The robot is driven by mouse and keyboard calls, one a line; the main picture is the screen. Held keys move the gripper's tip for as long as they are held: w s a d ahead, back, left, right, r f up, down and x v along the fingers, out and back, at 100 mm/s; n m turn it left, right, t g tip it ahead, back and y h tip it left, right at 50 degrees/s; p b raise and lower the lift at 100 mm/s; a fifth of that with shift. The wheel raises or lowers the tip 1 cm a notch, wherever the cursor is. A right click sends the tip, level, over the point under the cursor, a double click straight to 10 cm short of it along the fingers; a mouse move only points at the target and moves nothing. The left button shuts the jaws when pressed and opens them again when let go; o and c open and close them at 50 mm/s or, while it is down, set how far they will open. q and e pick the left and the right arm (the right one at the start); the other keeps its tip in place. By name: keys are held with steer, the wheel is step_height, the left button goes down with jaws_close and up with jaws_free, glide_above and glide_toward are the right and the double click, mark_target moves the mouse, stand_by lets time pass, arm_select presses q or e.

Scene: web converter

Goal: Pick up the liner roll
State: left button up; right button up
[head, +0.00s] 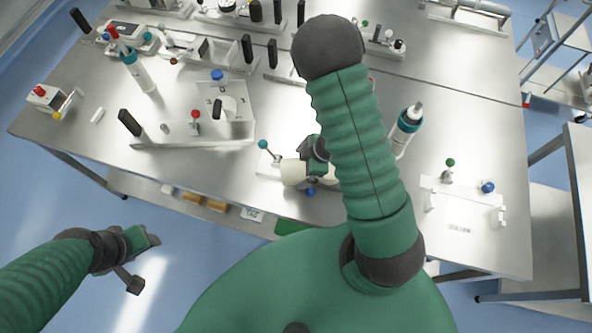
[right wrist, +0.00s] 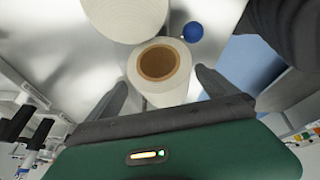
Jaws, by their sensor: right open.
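A white roll with a brown core (right wrist: 177,88) shows end-on in the right wrist view, between the two fingers of my right gripper (right wrist: 161,78). The fingers are spread, one on each side of it, with no clear contact. A larger white roll (right wrist: 125,14) is just beyond it. I cannot tell which of the two is the liner roll. In the head view, a cream roll (head: 293,172) shows left of my right gripper (head: 313,163), on the bench front; my arm hides part of this area. My left gripper (head: 145,261) is open and empty, off the bench front.
The steel bench (head: 115,172) carries several fixtures with coloured knobs. A blue knob (right wrist: 192,32) is close to the rolls. A second table (head: 575,230) is at the right edge.

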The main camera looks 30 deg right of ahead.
steer(key=x, duration=0.4)
steer(key=shift+s, duration=0.25)
steer(key=shift+f, duration=0.1)
steer(key=shift+w+a, duration=0.1)
steer(key=shift+a, duration=0.05)
steer(key=shift+c, duration=0.8)
steer(key=c, duration=1.8)
steer(key=shift+r, duration=0.65)
steer(key=shift+c, duration=0.2)
step_height(320, 180, up, 2)
steer(key=shift+r, duration=0.2)
steer(key=s+a+r+p, duration=0.1)
steer(key=s+a+p, duration=0.9)
steer(key=s+p, duration=0.1)
steer(key=shift+s+r, duration=0.2)
steer(key=shift+s, duration=0.7)
